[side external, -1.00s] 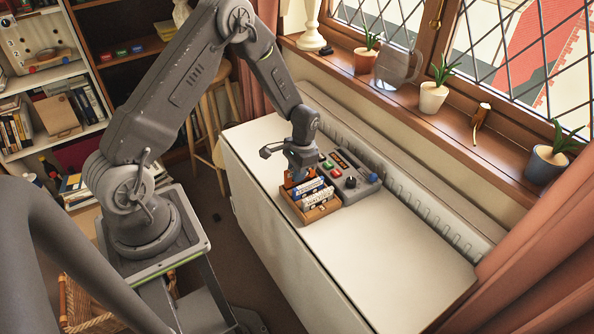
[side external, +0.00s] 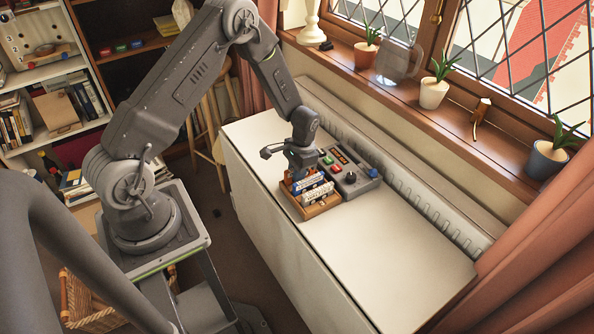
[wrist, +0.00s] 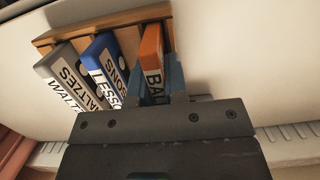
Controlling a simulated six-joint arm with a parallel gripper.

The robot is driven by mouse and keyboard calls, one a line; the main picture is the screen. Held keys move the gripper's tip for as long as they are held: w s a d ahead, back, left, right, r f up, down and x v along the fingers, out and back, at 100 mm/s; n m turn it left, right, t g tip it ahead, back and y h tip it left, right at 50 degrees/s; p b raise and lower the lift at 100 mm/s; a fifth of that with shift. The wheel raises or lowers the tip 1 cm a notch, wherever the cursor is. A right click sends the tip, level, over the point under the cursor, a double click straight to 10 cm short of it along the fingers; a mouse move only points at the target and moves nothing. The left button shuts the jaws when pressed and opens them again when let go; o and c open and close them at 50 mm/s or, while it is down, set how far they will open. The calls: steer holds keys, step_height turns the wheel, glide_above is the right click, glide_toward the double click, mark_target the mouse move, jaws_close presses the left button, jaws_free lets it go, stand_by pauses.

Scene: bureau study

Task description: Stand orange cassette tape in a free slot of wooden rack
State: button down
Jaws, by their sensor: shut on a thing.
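The wooden rack (side external: 322,211) sits on the white surface beside a grey device, and its rim shows in the wrist view (wrist: 100,26). A grey cassette (wrist: 66,70) marked WALTZES and a blue cassette (wrist: 104,62) marked LESSONS lean tilted in it. The orange cassette tape (wrist: 152,48) is at the rack's right end in the wrist view, between my gripper's fingers. My gripper (side external: 297,181) is shut on it, low over the rack's far-left end in the side view. Whether the tape touches the slot's floor is hidden.
A grey control box (side external: 352,178) with knobs and coloured buttons stands directly behind the rack. The white tabletop (side external: 400,255) is clear to the right. A ribbed radiator and a windowsill (side external: 440,125) with potted plants run along the back.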

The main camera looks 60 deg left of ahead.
steer(key=c, duration=0.9)
jaws_free()
steer(key=shift+s+f, duration=0.1)
steer(key=shift+r, duration=3.6)
steer(key=s+d+r+t, duration=0.2)
steer(key=d+r, duration=0.1)
steer(key=r, duration=0.7)
steer(key=s+d+r+t, duration=0.1)
steer(key=s+d+r, duration=0.25)
steer(key=r, duration=0.55)
steer(key=s+d+r+t, duration=0.1)
steer(key=s+d+r, duration=0.1)
steer(key=s+r, duration=0.1)
steer(key=s+d+r+t, duration=0.2)
steer(key=s+r, duration=0.1)
steer(key=s, duration=0.3)
steer(key=s+d+r+t, duration=0.1)
steer(key=s+d+r, duration=0.1)
steer(key=s+r, duration=0.1)
steer(key=shift+s+d+r, duration=0.15)
steer(key=shift+s, duration=0.7)
